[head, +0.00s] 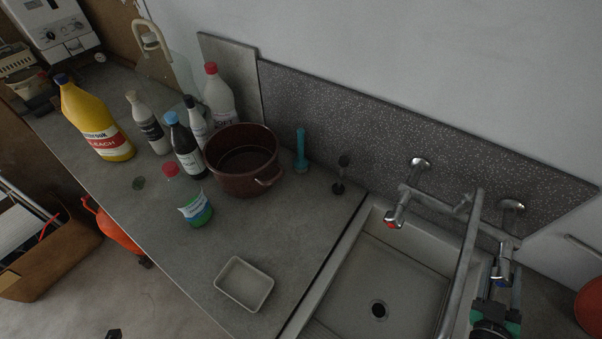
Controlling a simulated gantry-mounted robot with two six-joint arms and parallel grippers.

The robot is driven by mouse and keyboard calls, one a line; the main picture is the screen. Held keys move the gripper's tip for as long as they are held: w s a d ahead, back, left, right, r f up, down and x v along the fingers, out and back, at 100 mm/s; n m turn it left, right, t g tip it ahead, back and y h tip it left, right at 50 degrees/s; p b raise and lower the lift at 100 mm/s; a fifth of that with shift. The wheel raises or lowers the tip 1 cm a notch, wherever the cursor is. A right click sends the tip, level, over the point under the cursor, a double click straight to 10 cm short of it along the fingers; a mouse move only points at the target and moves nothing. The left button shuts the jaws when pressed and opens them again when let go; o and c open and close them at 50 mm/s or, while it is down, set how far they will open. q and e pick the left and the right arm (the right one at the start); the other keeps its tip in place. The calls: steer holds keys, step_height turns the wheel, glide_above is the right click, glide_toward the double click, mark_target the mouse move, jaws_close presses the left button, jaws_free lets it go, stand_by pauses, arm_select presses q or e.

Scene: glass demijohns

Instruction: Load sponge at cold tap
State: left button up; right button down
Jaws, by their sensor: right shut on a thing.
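The cold tap (505,255) with a blue mark stands at the right of the sink, below a chrome wall mount. My right gripper (501,283), with green and dark parts behind its fingers, reaches up from the bottom right edge. Its fingers lie on either side of the tap's blue-marked end and look shut on it. The sink (402,270) below is empty around its dark drain. I cannot make out a sponge anywhere; part of the sink is hidden by the pipe and my gripper. My left gripper is out of view.
The long spout pipe (464,265) stands close left of my right gripper. The hot tap (396,212) has a red mark. On the counter are a white tray (244,284), a maroon pot (243,177), a teal brush (301,152) and several bottles. A red round thing (590,308) sits far right.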

steer(key=shift+c, duration=1.4)
jaws_free()
arm_select(q)
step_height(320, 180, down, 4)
steer(key=b, duration=0.4)
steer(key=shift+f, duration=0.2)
arm_select(e)
steer(key=v, duration=1.2)
